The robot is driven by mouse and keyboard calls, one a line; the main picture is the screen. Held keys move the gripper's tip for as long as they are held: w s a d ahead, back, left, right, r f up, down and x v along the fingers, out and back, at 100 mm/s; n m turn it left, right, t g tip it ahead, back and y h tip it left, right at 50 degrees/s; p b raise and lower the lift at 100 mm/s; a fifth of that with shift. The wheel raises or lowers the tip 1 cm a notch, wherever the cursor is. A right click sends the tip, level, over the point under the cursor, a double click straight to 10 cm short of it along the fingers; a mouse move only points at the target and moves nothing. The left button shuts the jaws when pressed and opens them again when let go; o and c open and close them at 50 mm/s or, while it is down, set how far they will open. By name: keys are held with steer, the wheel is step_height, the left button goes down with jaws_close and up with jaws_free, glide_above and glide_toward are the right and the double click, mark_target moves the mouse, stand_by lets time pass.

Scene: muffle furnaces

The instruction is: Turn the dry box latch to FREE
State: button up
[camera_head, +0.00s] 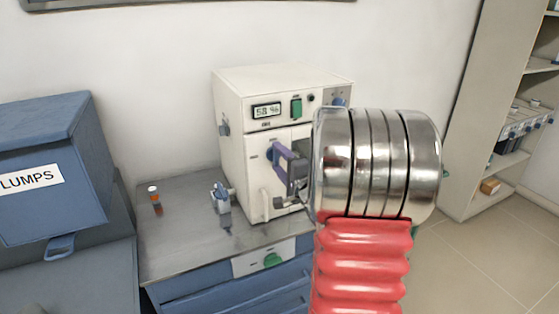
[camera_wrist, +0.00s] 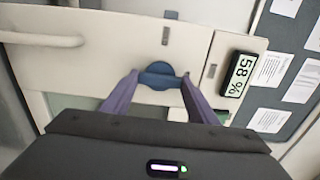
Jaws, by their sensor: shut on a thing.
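The dry box (camera_head: 232,110) is a cream cabinet standing on the grey bench top, with a display reading 58 %. Its blue latch (camera_head: 271,153) is on the front face; in the wrist view the round blue latch (camera_wrist: 160,76) lies between the purple fingers. My gripper (camera_wrist: 158,84) is shut on the latch from the front. In the head view my gripper (camera_head: 284,160) reaches the door from the right, and my arm hides the right part of the box. A dark mark (camera_wrist: 165,36) on the panel lies beside the latch.
A small orange vial (camera_head: 153,194) and a small blue-grey device (camera_head: 221,198) stand on the bench (camera_head: 180,235) left of the box. A blue bin labelled LUMPS (camera_head: 50,165) is at the left. Shelves (camera_head: 490,110) stand at the right.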

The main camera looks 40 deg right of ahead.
steer(key=shift+s+d+f, duration=0.1)
steer(key=shift+d+f, duration=0.05)
steer(key=shift+f, duration=0.05)
steer(key=o, duration=0.7)
steer(key=shift+c, duration=0.2)
steer(key=o, duration=0.4)
steer(key=shift+r, duration=0.1)
steer(key=v, duration=1.3)
steer(key=shift+s+a, duration=0.25)
steer(key=shift+s, duration=0.1)
